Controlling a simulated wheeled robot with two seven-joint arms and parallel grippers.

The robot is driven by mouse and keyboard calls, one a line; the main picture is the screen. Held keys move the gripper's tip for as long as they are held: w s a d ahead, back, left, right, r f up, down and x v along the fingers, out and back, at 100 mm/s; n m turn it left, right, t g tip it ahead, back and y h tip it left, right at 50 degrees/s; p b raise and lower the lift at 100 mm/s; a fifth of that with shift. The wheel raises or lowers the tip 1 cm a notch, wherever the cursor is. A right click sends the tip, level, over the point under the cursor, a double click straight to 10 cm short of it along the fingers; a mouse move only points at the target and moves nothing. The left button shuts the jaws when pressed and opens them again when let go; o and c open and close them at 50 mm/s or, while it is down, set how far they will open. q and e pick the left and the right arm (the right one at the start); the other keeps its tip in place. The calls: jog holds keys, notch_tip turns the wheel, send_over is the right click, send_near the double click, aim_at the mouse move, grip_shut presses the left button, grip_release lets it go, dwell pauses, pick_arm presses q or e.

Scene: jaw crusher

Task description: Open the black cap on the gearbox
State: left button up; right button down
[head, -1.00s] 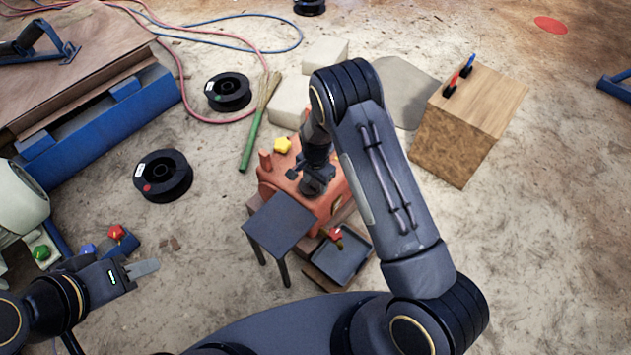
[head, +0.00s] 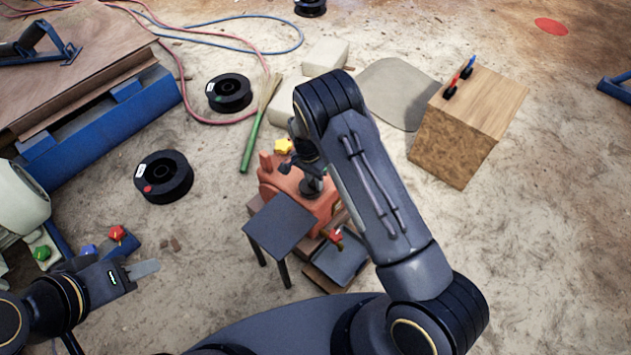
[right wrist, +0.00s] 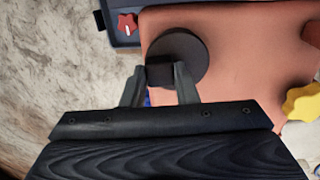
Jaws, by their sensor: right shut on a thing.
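The orange-red gearbox (head: 280,178) stands on the floor in the middle of the head view; its flat top (right wrist: 235,70) fills much of the right wrist view. The black cap (right wrist: 188,48) is a round disc with a block-like tab on its near side. It also shows in the head view (head: 312,187), seated on the gearbox top. My right gripper (right wrist: 160,76) is shut on the cap's tab, a finger on each side. In the head view my right arm partly hides the area. My left gripper (head: 143,269) is empty at lower left; its finger gap cannot be made out.
A dark stool-like table (head: 279,225) and a tray (head: 340,262) with a red knob (head: 336,236) stand close to the gearbox. A yellow star knob (head: 283,146) lies at its far side. Black spools (head: 164,177) and a wooden box (head: 462,140) stand farther out.

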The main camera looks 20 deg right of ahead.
aim_at(313, 182)
jog(key=shift+w+a+r+g+h+b, duration=0.2)
jog(key=shift+w+g+h+b, duration=0.1)
jog(key=shift+g+b, duration=0.15)
jog(key=shift+w+a+r+g+h+b, duration=0.15)
jog(key=shift+w+g+h+b, duration=0.15)
jog(key=shift+g, duration=0.25)
jog(key=g+b, duration=0.1)
jog(key=w+h+b, duration=0.1)
jog(key=b, duration=0.1)
jog(key=shift+a+r+g, duration=0.25)
jog(key=shift+a+g, duration=0.05)
jog(key=shift+g, duration=0.1)
jog(key=shift+w+a+r+g+h+b, duration=0.15)
jog(key=shift+r+g+h+b, duration=0.15)
jog(key=shift+h+b, duration=0.15)
